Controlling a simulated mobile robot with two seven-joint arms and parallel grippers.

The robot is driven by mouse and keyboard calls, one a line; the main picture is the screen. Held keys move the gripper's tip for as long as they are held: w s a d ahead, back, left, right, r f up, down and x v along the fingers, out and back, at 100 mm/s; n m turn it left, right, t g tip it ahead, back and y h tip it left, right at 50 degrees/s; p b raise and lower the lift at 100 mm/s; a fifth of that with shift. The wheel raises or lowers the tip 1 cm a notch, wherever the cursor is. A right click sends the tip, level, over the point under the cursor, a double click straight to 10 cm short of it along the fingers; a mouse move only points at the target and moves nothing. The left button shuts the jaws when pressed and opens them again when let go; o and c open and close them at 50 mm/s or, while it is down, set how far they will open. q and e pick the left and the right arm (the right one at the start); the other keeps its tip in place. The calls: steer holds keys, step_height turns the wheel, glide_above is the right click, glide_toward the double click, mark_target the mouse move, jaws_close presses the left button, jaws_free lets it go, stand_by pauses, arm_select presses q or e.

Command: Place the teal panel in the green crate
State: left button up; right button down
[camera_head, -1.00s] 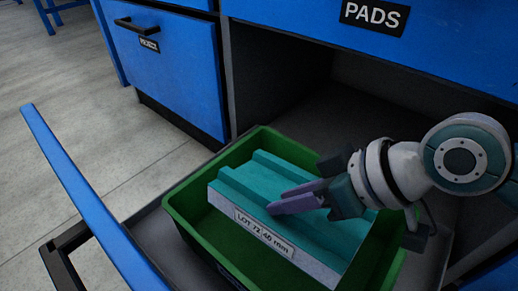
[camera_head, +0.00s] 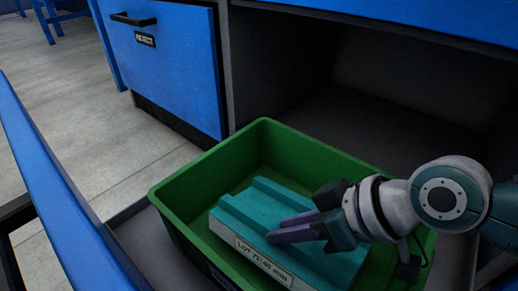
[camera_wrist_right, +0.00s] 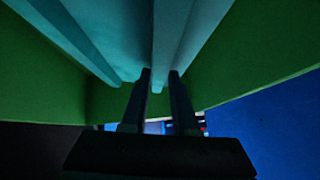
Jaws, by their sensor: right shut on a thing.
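The teal panel (camera_head: 262,210) is a ribbed slab with a white front edge labelled "LOT 72: 40 mm". It lies inside the outline of the green crate (camera_head: 180,190), below the level of the far rim. I cannot tell whether it touches the crate floor. My right gripper (camera_head: 280,228) has its purple fingers shut on a raised rib of the panel. In the right wrist view the fingers (camera_wrist_right: 160,74) straddle that rib of the panel (camera_wrist_right: 112,28), with green crate walls (camera_wrist_right: 235,75) on both sides. My left gripper is not in view.
The crate stands in an open blue drawer, whose side panel (camera_head: 55,185) runs along the left. A closed blue drawer (camera_head: 165,75) with a black handle is behind at left. A dark empty cabinet space (camera_head: 400,110) lies behind the crate.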

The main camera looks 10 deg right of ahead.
steer(key=c, duration=0.7)
jaws_free()
steer(key=shift+r, duration=0.1)
steer(key=p+v, duration=0.9)
steer(key=v, duration=0.3)
steer(key=s+a+r+g+h, duration=0.1)
steer(key=s+a+r, duration=0.2)
steer(key=s+a, duration=0.3)
steer(key=s+d+r+m+h, duration=0.1)
steer(key=s+d, duration=0.1)
steer(key=d, duration=0.1)
steer(key=s+d+m+h, duration=0.2)
steer(key=s+d+r+m+h, duration=0.1)
steer(key=s+d+h, duration=0.1)
steer(key=d, duration=0.1)
steer(key=shift+s+d+r+m+g, duration=0.15)
steer(key=shift+d+r+m+g, duration=0.15)
steer(key=shift+r+m, duration=0.1)
